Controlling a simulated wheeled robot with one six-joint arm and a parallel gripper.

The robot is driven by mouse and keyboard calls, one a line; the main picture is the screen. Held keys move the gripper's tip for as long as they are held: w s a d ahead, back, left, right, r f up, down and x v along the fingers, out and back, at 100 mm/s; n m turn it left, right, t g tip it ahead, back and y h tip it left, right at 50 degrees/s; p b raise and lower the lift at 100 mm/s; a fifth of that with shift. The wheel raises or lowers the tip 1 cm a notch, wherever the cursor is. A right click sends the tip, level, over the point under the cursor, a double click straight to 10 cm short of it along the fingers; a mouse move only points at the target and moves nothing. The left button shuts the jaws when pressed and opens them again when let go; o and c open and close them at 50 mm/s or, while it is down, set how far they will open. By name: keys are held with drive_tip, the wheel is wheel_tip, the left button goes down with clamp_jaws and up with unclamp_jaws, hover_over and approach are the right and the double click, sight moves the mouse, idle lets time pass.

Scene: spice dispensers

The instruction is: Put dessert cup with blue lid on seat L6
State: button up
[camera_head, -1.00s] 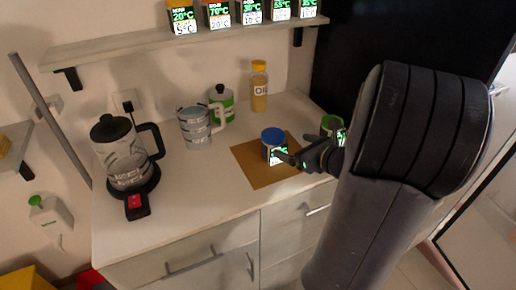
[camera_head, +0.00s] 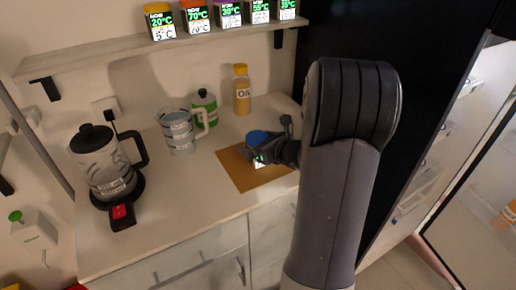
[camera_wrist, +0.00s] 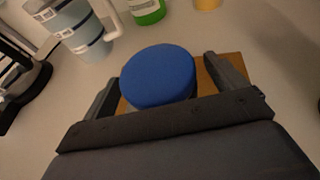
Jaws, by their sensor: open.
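The dessert cup with the blue lid (camera_head: 257,137) stands upright on a brown mat (camera_head: 236,174) on the counter. My gripper (camera_head: 266,141) is at the cup, partly covering it in the head view. In the wrist view the blue lid (camera_wrist: 158,75) lies between my two open fingers (camera_wrist: 163,90), with one finger to its left and one to its right. A gap shows between the lid and the right finger; whether the left finger touches the cup I cannot tell. Seat L6 cannot be made out by any label.
A shelf (camera_head: 110,57) above holds several labelled jars (camera_head: 196,17). A kettle (camera_head: 100,165), a measuring jug (camera_head: 178,130), a green-and-white container (camera_head: 205,107) and an oil bottle (camera_head: 241,90) stand on the counter. Bare counter lies left of the mat. A fridge door stands open at right.

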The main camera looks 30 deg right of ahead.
drive_tip(key=shift+c, duration=0.2)
drive_tip(key=c, duration=1.3)
wheel_tip(320, 180, up, 10)
drive_tip(key=shift+p, duration=1.05)
drive_tip(key=shift+n+y, duration=0.4)
drive_tip(key=a+f+p, duration=0.1)
drive_tip(key=a+f, duration=0.1)
drive_tip(key=a, duration=0.3)
drive_tip(key=a+f+p, duration=0.1)
drive_tip(key=a+f, duration=0.2)
drive_tip(key=a, duration=0.2)
drive_tip(key=a+f, duration=0.3)
drive_tip(key=a, duration=0.2)
drive_tip(key=shift+w+a+f+p, duration=0.15)
drive_tip(key=shift+w+f+p, duration=0.15)
drive_tip(key=shift+p, duration=0.1)
